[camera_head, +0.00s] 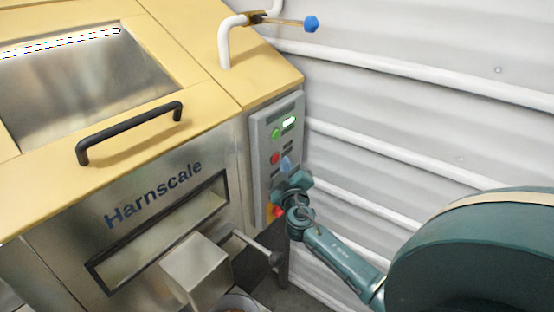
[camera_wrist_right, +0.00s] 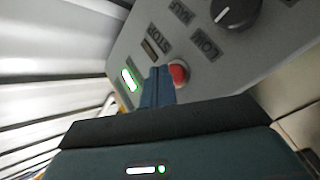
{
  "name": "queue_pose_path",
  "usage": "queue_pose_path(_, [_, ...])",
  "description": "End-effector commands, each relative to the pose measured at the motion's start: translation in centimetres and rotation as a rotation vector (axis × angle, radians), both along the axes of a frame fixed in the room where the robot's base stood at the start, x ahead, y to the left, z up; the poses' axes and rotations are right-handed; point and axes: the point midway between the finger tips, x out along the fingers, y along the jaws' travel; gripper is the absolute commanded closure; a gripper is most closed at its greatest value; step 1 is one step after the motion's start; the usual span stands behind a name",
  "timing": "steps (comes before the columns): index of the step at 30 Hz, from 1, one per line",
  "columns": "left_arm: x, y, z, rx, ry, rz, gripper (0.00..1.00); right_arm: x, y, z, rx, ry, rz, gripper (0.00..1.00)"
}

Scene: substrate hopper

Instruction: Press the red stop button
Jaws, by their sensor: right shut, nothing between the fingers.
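The red stop button (camera_head: 275,158) is on the grey control panel (camera_head: 259,165) at the hopper's right side, below a green button (camera_head: 276,134). My right gripper (camera_head: 286,163) is shut and empty, with its blue fingertips just right of the red button in the head view. In the right wrist view the shut fingers (camera_wrist_right: 158,72) are beside the red button (camera_wrist_right: 179,74) and overlap its edge. I cannot tell whether they touch it. A "STOP" label shows near it. My left gripper is not in view.
A lit green indicator (camera_head: 289,122) is on the panel's upper part. A red and yellow control (camera_head: 275,211) sits low on the panel, partly behind my right gripper. A black knob (camera_wrist_right: 236,12) shows in the wrist view. A ribbed white wall (camera_head: 400,120) stands close on the right.

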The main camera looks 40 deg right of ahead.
Motion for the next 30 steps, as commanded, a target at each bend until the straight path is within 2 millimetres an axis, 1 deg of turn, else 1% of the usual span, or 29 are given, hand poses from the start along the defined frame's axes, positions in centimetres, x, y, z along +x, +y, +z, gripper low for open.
queue_pose_path(5, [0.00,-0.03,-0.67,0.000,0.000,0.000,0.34,0.60,0.17,-0.14,0.001,-0.001,-0.001,1.00])
queue_pose_path(30, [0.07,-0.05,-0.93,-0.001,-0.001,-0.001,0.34,1.18,0.34,-0.08,0.001,0.000,-0.001,1.00])
